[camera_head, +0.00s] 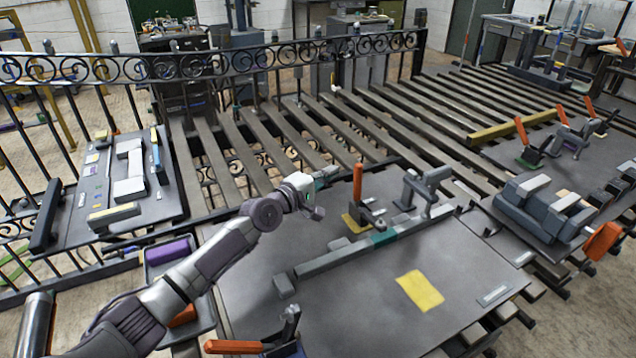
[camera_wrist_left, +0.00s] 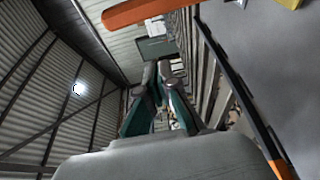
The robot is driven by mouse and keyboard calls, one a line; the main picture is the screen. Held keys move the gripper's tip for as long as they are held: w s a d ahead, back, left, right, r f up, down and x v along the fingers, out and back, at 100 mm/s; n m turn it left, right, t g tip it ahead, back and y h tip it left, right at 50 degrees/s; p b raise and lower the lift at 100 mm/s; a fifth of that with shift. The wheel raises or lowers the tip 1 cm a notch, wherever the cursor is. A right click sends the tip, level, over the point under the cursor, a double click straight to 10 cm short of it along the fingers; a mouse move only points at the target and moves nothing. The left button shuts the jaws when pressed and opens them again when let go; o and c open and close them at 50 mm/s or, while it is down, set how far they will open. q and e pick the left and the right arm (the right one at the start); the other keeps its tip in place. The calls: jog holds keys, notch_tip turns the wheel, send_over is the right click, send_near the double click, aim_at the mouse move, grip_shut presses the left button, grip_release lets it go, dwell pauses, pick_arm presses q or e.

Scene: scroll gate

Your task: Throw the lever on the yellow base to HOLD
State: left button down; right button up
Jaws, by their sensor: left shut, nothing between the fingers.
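The lever on the yellow base (camera_head: 350,223) has an orange handle (camera_head: 358,181) that stands nearly upright on the grey table plate. My left gripper (camera_head: 326,178) is shut and empty, just left of the handle in the head view, with a small gap in the picture. In the left wrist view, the shut fingers (camera_wrist_left: 158,98) point away from the camera. An orange handle (camera_wrist_left: 150,10) crosses the top of that view, beside the fingers and not between them. A bit of yellow (camera_wrist_left: 288,3) shows at the top right. I cannot read a HOLD label. My right gripper is not in view.
A grey clamp-like part (camera_head: 428,190) stands right of the lever, behind a long grey bar (camera_head: 350,257). A yellow plate (camera_head: 420,291) lies flat in front. Other orange-handled levers stand at the front (camera_head: 234,347), right (camera_head: 602,240) and back right (camera_head: 521,131). The table's middle front is clear.

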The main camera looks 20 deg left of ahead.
aim_at(358, 179)
pick_arm(q)
jog(key=d+p, duration=0.4)
jog(key=shift+s+r, duration=0.1)
jog(key=shift+s, duration=0.05)
dwell(0.4)
jog(key=b, duration=0.1)
jog(key=s+d+m, duration=0.1)
jog(key=m+b, duration=0.1)
jog(key=shift+s+d+f+t+b, duration=0.2)
jog(key=shift+d+f+t+b, duration=0.1)
jog(key=shift+t, duration=0.1)
jog(key=shift+s+d+m+b, duration=0.2)
jog(key=shift+m+b, duration=0.15)
jog(key=shift+m, duration=0.35)
jog(key=shift+s+d+r+h, duration=0.1)
jog(key=shift+s+r+h, duration=0.1)
jog(key=shift+h, duration=0.1)
jog(key=shift+d+r+m, duration=0.1)
jog(key=shift+r+m, duration=0.1)
jog(key=shift+m, duration=0.1)
